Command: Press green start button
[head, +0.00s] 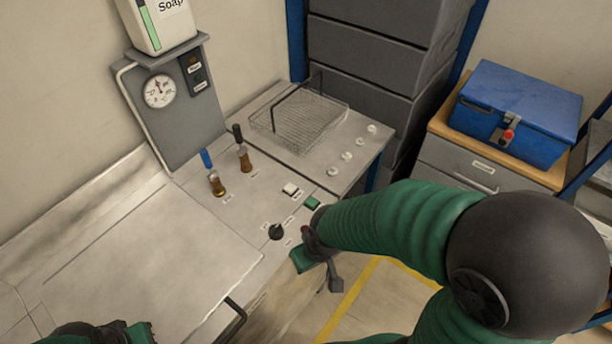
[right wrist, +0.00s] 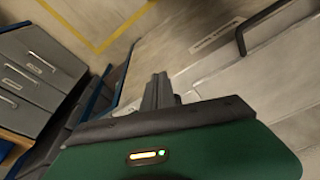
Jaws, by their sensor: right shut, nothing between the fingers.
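A black knob (head: 276,231) stands near the front edge. Two valve handles (head: 215,177) (head: 243,155), a wire basket (head: 300,118) and several white knobs (head: 346,156) are farther back. A black handle bar (head: 232,320) sticks out in front. The left bench top is clear.

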